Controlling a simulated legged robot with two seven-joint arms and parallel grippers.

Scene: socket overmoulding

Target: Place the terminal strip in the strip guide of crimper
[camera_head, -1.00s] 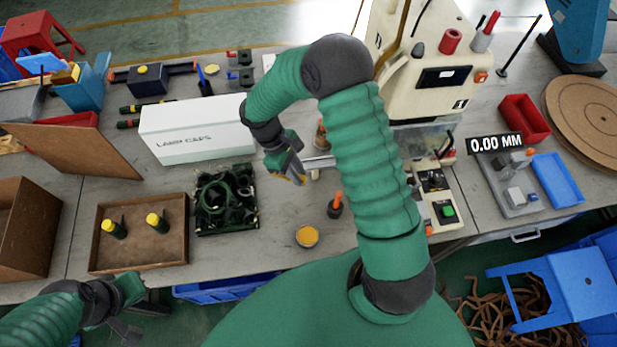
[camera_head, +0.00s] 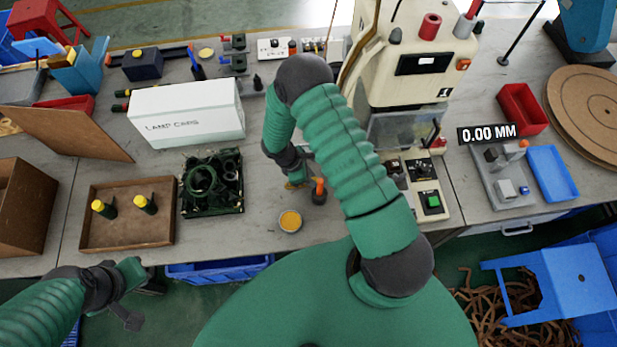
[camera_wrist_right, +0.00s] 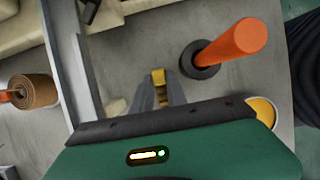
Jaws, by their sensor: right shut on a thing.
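My right gripper (camera_head: 298,184) is low over the middle of the bench, in front of the crimper. In the right wrist view its fingers (camera_wrist_right: 160,82) are shut on a small brass-yellow piece (camera_wrist_right: 158,75), which I take as the terminal strip; only a short part shows. The cream crimper (camera_head: 415,70) stands at the back, partly behind my right arm. A long grey metal rail (camera_wrist_right: 75,45) runs left of the fingers in the wrist view; I cannot tell if it is the strip guide. My left gripper (camera_head: 131,318) is off the bench's front edge, its jaw state unclear.
An orange-handled tool (camera_head: 319,188) stands close right of my right gripper. A yellow-filled round dish (camera_head: 290,221) lies in front. A brown roll (camera_wrist_right: 32,90) shows left in the wrist view. A lamp caps box (camera_head: 190,112) and a dark green tray (camera_head: 212,183) are left.

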